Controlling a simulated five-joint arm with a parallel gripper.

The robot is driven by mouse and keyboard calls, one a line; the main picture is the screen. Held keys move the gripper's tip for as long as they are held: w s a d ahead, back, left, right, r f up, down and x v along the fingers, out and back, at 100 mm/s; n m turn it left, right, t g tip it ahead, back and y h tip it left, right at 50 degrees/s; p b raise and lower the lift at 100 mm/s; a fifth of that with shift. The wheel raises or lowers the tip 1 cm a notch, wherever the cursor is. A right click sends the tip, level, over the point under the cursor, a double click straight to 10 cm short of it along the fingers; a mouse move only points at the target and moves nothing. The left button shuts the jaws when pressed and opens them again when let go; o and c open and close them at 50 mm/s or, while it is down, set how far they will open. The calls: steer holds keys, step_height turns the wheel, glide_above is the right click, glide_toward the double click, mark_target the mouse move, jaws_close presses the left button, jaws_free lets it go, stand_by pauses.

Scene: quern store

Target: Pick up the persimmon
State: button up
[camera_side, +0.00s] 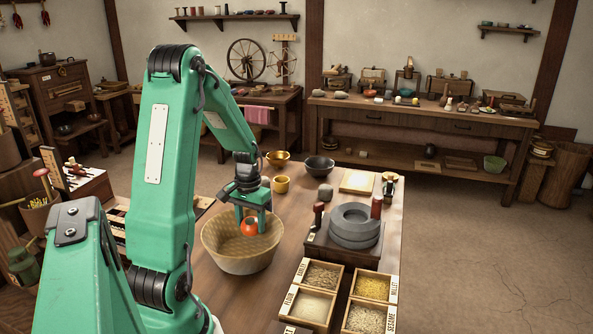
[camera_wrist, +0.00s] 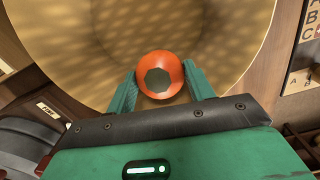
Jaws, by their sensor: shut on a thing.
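The persimmon (camera_side: 249,226) is a small orange-red fruit. In the wrist view the persimmon (camera_wrist: 160,76) shows a dark grey-green many-sided patch facing the camera. My gripper (camera_side: 250,222) points down over the woven basket (camera_side: 240,258), with its fingers on either side of the fruit. In the wrist view my gripper (camera_wrist: 163,88) is shut on the persimmon, one green finger at each side. The pale basket (camera_wrist: 75,60) lies behind and around the fruit. I cannot tell how far the fruit is above the basket's bottom.
A stone quern (camera_side: 355,225) stands on the wooden table right of the basket. Grain boxes (camera_side: 322,275) lie in front of it. Bare table lies between basket and quern.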

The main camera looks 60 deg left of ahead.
steer(key=w+d+r, duration=0.1)
steer(key=d+r, duration=0.1)
steer(key=d, duration=0.1)
steer(key=w+d+r, duration=0.1)
steer(key=d+r, duration=0.2)
steer(key=d, duration=0.1)
steer(key=w+d+r, duration=0.1)
steer(key=d+r, duration=0.2)
steer(key=d, duration=0.1)
steer(key=shift+w+d, duration=0.1)
steer(key=shift+w, duration=0.05)
steer(key=shift+d, duration=0.1)
stand_by(0.3)
steer(key=shift+s+d+f+m+g+h, duration=0.1)
steer(key=shift+s+d+m+g+h, duration=0.2)
steer(key=shift+s+d+m+g, duration=1.1)
steer(key=shift+s+d+m, duration=0.2)
steer(key=shift+m, duration=0.4)
steer(key=h, duration=0.2)
glide_above(246, 251)
steer(key=shift+t, duration=0.4)
step_height(246, 251, down, 7)
steer(key=shift+r, duration=0.1)
steer(key=shift+f, duration=2.05)
